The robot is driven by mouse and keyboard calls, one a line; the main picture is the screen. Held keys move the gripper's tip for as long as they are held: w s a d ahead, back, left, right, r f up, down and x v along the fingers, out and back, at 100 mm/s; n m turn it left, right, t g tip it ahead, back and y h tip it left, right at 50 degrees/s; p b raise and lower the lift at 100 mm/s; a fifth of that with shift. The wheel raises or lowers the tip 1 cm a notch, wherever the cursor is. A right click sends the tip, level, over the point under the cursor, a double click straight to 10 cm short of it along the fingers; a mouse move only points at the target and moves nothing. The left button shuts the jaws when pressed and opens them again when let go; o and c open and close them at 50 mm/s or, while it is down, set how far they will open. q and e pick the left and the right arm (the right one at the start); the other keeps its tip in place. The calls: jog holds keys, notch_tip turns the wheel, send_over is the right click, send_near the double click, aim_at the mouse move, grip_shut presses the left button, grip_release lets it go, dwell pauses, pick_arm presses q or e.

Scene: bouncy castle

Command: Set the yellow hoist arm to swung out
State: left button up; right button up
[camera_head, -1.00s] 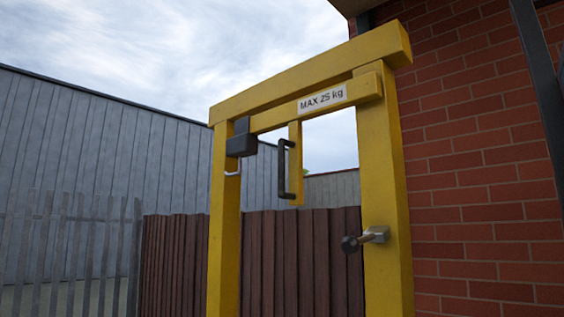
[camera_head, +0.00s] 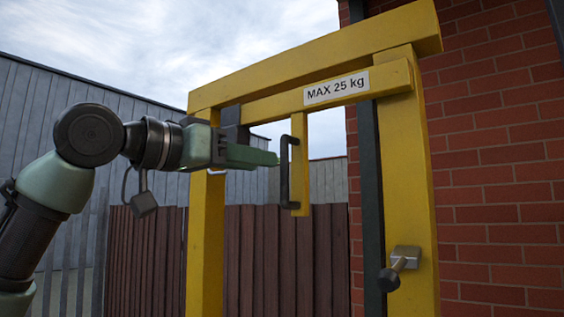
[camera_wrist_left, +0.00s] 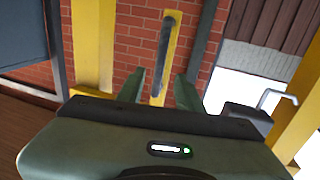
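The yellow hoist arm (camera_head: 385,78) carries a "MAX 25 kg" label and lies along the underside of the frame's top beam. A black bar handle (camera_head: 285,172) is fixed upright on a yellow piece (camera_head: 300,160) hanging from the arm. My left gripper (camera_head: 277,158) reaches in from the left, its tip just beside the handle. In the left wrist view my left gripper (camera_wrist_left: 160,75) is open, with the black handle (camera_wrist_left: 166,45) lined up in the gap between its fingers. Contact cannot be told. My right gripper is not in view.
A black-knobbed pin (camera_head: 390,280) in a metal bracket sits on the right yellow post (camera_head: 410,190). A dark block (camera_head: 232,125) hangs at the arm's left end, partly hidden by my gripper. A brick wall (camera_head: 495,190) stands right; a brown fence (camera_head: 270,260) stands behind.

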aim_at(282, 165)
pick_arm(q)
jog(key=p+x, duration=0.3)
jog(key=x, duration=0.3)
jog(key=shift+w+d, duration=0.2)
jog(key=shift+d, duration=0.1)
jog(key=shift+w+d, duration=0.2)
jog(key=shift+w, duration=0.05)
jog(key=c, duration=0.7)
grip_shut()
